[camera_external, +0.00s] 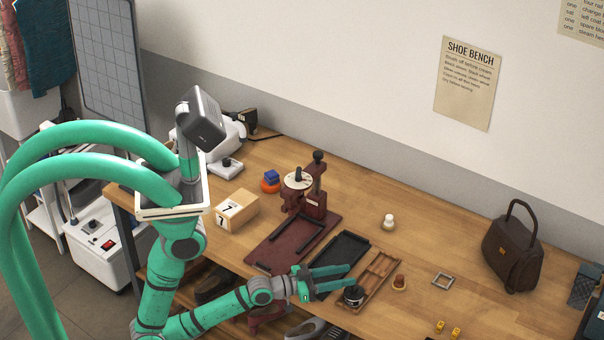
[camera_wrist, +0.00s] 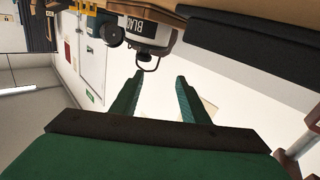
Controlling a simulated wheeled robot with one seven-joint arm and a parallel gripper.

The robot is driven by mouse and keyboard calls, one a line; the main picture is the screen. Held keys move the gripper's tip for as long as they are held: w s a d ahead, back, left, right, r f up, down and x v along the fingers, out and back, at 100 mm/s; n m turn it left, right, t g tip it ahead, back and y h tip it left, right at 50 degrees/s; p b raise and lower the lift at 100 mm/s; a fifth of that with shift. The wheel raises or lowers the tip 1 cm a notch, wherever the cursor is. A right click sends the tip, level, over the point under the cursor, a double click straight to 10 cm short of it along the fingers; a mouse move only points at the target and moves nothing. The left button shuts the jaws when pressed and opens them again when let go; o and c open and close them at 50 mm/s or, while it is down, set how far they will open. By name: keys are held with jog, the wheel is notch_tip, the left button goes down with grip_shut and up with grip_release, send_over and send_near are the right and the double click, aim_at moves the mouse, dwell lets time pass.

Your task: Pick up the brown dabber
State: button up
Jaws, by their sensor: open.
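The brown dabber, a small rounded knob with a paler base (camera_external: 399,283), appears to stand upright on the wooden bench, just right of the wooden compartment tray (camera_external: 381,265). My gripper (camera_external: 350,276) is open and empty in the external view, left of the dabber and apart from it, with its fingers pointing right over the tray area. In the wrist view, the open fingers (camera_wrist: 160,77) have nothing between them. I cannot pick out the dabber surely in the wrist view.
A round black tin (camera_external: 353,297) stands just below my fingers; a tin labelled "BLAC" (camera_wrist: 150,32) shows ahead in the wrist view. A black tray (camera_external: 342,252) lies left of the wooden tray. A cream knob (camera_external: 388,223), metal frame (camera_external: 443,281) and brown bag (camera_external: 512,251) stand around.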

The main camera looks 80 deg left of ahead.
aim_at(394, 285)
jog(key=w+g, duration=0.1)
jog(key=w, duration=0.1)
jog(key=w+m+g, duration=0.1)
jog(key=w, duration=0.2)
jog(key=shift+w+a+r+g+h, duration=0.1)
jog(key=shift+w+g+h, duration=0.2)
jog(key=shift+w+h, duration=0.1)
jog(key=shift+w+a+m+g, duration=0.1)
jog(key=shift+w+m+g, duration=0.3)
jog(key=shift+w+g, duration=0.5)
jog(key=x, duration=0.5)
jog(key=shift+f, duration=0.2)
jog(key=w, duration=0.1)
jog(key=w+f, duration=0.2)
jog(key=shift+w+d+f, duration=0.15)
jog(key=shift+w+d, duration=0.2)
jog(key=shift+d, duration=0.05)
jog(key=shift+w+f, duration=0.2)
jog(key=shift+w, duration=0.35)
grip_shut()
